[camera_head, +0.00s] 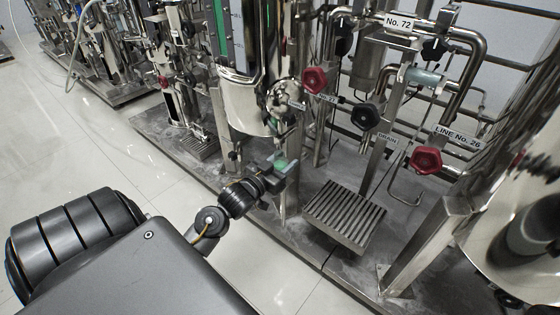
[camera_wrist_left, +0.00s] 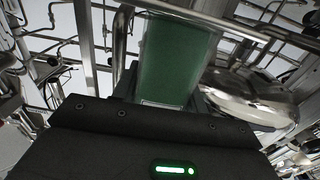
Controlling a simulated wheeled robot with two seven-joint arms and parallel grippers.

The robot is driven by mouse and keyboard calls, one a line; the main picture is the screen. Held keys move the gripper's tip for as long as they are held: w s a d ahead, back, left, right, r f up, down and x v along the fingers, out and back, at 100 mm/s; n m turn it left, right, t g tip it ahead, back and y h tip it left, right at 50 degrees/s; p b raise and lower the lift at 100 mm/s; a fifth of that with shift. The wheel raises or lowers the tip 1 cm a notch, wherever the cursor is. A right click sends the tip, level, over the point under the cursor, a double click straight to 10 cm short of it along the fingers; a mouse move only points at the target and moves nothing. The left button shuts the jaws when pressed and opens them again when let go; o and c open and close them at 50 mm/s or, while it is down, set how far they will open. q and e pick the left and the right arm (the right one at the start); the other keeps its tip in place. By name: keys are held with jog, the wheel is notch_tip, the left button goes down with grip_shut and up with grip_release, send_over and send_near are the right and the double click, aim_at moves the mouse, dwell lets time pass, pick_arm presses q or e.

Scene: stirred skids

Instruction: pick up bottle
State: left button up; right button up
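A green bottle (camera_wrist_left: 178,62) stands out large in the wrist view, right in front of my left gripper, with a pale edge at its lower end. In the head view only a small green part of the bottle (camera_head: 280,164) shows at the fingers. My left gripper (camera_head: 284,170) is in front of the steel skid, below the round vessel. Its fingers sit at both sides of the bottle and appear closed on it; the contact itself is partly hidden. My right gripper is not in view.
A slatted steel step (camera_head: 345,214) is right of my left gripper. Red knobs (camera_head: 315,80), a black knob (camera_head: 365,116) and pipes are close above. A shiny vessel (camera_head: 247,105) hangs just behind the gripper. Open tiled floor (camera_head: 65,150) lies left.

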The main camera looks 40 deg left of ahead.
pick_arm(q)
jog(key=c, duration=0.7)
jog(key=shift+o, duration=0.2)
jog(key=shift+r, duration=0.15)
